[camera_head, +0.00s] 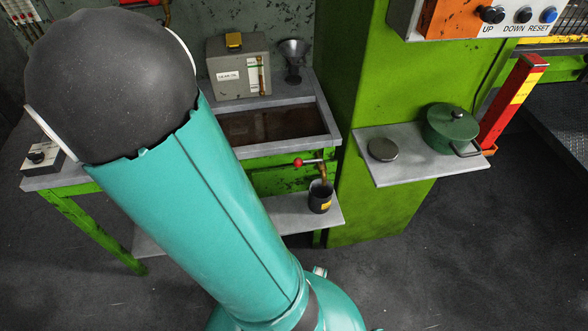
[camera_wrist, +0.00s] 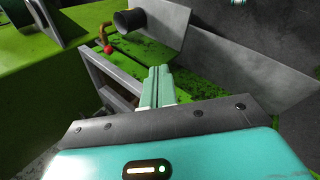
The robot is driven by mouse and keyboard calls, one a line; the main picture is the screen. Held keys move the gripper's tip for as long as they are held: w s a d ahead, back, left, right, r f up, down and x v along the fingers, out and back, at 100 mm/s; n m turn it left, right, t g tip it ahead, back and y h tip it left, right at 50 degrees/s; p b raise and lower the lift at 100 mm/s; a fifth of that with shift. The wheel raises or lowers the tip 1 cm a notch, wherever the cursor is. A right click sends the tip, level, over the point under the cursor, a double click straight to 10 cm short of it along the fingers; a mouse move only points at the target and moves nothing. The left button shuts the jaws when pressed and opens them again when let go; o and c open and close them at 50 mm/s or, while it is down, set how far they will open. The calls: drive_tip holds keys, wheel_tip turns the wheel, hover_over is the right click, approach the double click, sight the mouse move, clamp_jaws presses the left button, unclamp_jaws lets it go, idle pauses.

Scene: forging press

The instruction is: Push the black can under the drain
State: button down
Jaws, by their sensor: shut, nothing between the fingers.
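The black can (camera_head: 319,199), with a yellow label, stands upright on the grey lower shelf (camera_head: 285,216), near its right end. The drain (camera_head: 324,174) is a short brown pipe with a red-knobbed lever. Its end overlaps the can's mouth in the head view; I cannot tell whether it is centred above. In the wrist view the can (camera_wrist: 128,22) is at the upper left, beside the drain pipe (camera_wrist: 103,34) and red knob (camera_wrist: 108,48). My gripper (camera_wrist: 157,72) is shut and empty, apart from the can. The head view does not show its fingers.
A sink basin (camera_head: 262,127) is set in the bench above the shelf. Right of the can stands a green column (camera_head: 385,65). A side shelf (camera_head: 410,175) holds a green pot (camera_head: 452,130) and a round grey lid (camera_head: 382,150). The floor in front is clear.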

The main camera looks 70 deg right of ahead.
drive_tip(key=s+d+f+m+g+h, duration=0.2)
drive_tip(key=s+d+f+g+h, duration=0.25)
drive_tip(key=d+f, duration=0.55)
drive_tip(key=n+h, duration=0.2)
drive_tip(key=h, duration=0.3)
approach(309, 179)
wheel_tip(309, 179, up, 3)
drive_tip(key=a, duration=0.2)
drive_tip(key=shift+n+g, duration=0.25)
drive_tip(key=shift+n, duration=0.05)
drive_tip(key=x, duration=1)
drive_tip(key=shift+s+a, duration=0.15)
drive_tip(key=shift+s+a, duration=0.55)
drive_tip(key=shift+a, duration=0.1)
drive_tip(key=shift+w, duration=0.1)
